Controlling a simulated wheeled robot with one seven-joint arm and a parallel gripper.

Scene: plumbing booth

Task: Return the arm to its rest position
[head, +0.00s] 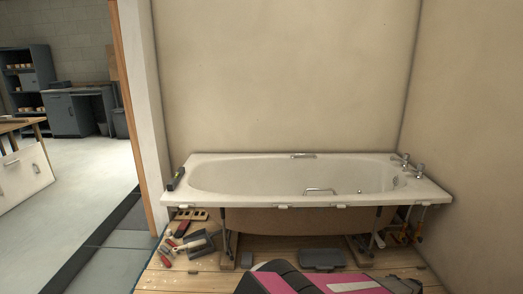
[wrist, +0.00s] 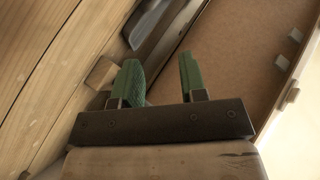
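My gripper (wrist: 160,80) shows in the wrist view with its two green fingers apart and nothing visible between them. Wooden floorboards (wrist: 45,65) lie to its left, and the brown board of the bath's underside (wrist: 235,55) is behind it to the right. My gripper cannot be made out in the head view. In the head view the white bathtub (head: 290,178) stands against the back wall on a frame with legs.
Hand tools, including a trowel (head: 196,241), lie on the floorboards at left. A grey case (head: 322,258) lies in front of the bath. Open floor (head: 80,195) lies beyond the partition at left.

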